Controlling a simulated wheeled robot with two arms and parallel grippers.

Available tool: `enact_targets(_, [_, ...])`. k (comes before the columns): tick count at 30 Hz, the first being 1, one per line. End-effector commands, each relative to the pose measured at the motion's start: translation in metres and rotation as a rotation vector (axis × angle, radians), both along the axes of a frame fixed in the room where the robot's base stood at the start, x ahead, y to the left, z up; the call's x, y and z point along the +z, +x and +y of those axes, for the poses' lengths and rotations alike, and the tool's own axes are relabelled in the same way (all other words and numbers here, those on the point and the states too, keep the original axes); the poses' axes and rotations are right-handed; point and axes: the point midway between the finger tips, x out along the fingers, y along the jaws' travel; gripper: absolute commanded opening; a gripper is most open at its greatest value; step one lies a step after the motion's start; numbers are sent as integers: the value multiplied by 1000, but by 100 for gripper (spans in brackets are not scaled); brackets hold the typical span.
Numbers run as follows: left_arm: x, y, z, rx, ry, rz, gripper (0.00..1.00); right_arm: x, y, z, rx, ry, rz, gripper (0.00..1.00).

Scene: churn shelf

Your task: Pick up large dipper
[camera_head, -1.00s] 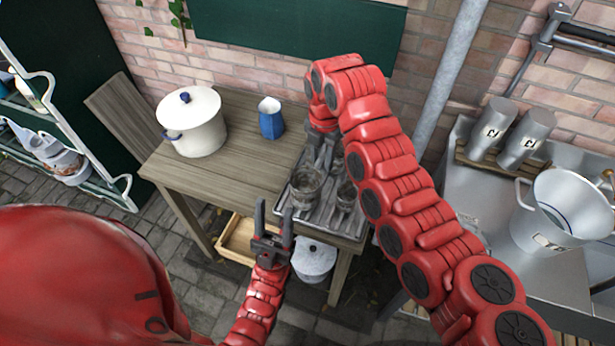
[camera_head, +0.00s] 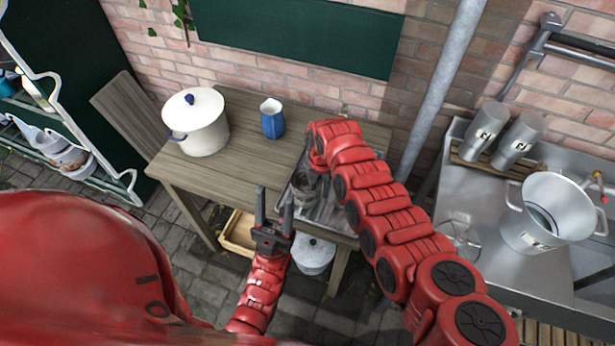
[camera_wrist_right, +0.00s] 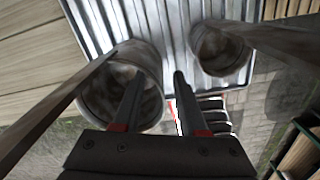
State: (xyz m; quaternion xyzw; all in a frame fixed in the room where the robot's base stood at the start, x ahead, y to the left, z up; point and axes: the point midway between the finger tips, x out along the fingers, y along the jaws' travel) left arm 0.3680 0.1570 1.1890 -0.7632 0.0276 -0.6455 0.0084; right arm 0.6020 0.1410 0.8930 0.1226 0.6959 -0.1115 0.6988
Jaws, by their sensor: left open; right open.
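The large dipper (camera_head: 305,184) is a worn grey metal cup on the ribbed metal tray (camera_head: 328,212) at the table's right end. In the right wrist view the large dipper (camera_wrist_right: 88,102) is at left, its long handle running to the lower left. A smaller dipper (camera_wrist_right: 222,55) stands at right there; my arm hides it in the head view. My right gripper (camera_wrist_right: 156,80) is open and empty, its left finger overlapping the large dipper's cup; contact cannot be told. My left gripper (camera_head: 273,205) is open and empty in front of the table.
A white lidded pot (camera_head: 197,122) and a blue jug (camera_head: 272,118) stand on the wooden table (camera_head: 235,165). A wooden crate (camera_head: 238,232) and a lidded pot (camera_head: 312,256) are below. A metal counter (camera_head: 480,220) with a large pail (camera_head: 548,212) is at right.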

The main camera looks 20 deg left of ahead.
Motion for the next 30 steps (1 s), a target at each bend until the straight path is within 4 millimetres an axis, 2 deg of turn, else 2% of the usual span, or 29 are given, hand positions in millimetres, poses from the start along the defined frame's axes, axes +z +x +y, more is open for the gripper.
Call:
enact_targets(8, [0, 0, 0, 0, 0, 0, 50, -2, 0, 0, -1, -1, 1, 40])
enact_targets(12, [0, 0, 0, 0, 0, 0, 50, -2, 0, 0, -1, -1, 1, 15])
enact_targets(15, [0, 0, 0, 0, 0, 0, 50, -2, 0, 0, -1, -1, 1, 0])
enact_targets(30, [0, 0, 0, 0, 0, 0, 50, -2, 0, -1, -1, -2, 2, 0])
